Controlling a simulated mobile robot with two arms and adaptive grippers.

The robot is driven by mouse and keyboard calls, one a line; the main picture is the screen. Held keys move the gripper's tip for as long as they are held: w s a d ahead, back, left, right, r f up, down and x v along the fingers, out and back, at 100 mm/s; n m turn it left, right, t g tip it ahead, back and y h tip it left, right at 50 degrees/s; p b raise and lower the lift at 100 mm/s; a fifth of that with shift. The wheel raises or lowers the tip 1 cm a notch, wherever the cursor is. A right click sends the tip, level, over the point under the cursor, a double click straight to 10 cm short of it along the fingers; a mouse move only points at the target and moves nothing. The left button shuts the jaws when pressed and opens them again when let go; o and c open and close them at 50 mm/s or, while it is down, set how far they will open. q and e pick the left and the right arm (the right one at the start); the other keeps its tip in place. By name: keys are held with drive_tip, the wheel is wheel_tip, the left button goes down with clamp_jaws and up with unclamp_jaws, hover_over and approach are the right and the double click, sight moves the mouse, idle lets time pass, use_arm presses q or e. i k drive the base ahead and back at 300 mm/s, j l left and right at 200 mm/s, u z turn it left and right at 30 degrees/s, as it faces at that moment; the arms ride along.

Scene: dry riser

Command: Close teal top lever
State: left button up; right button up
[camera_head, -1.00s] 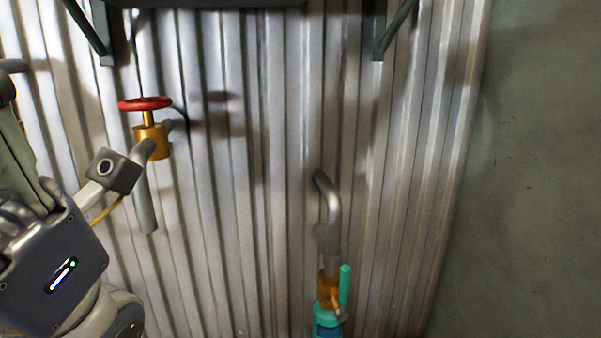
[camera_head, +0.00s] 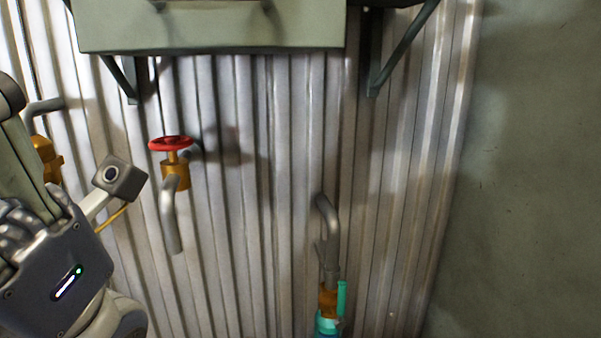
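A teal lever (camera_head: 341,300) stands upright at the bottom centre of the head view, just right of a small brass valve body (camera_head: 328,302). A teal fitting (camera_head: 327,325) sits below the valve and is cut off by the bottom edge. A grey bent pipe (camera_head: 328,222) rises above the valve. My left gripper (camera_head: 22,228) is at the left edge, far from the teal lever; its fingers are mostly hidden and their opening is unclear. My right gripper is out of view.
A red handwheel (camera_head: 171,143) on a brass valve (camera_head: 175,176) with a down-turned pipe is left of centre. Another brass fitting (camera_head: 46,158) is partly behind my arm. A grey-green box (camera_head: 215,30) on brackets overhangs the top. Corrugated metal wall (camera_head: 260,200) stands behind; plain wall at right.

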sight(342, 298)
drive_tip(key=k, duration=0.85)
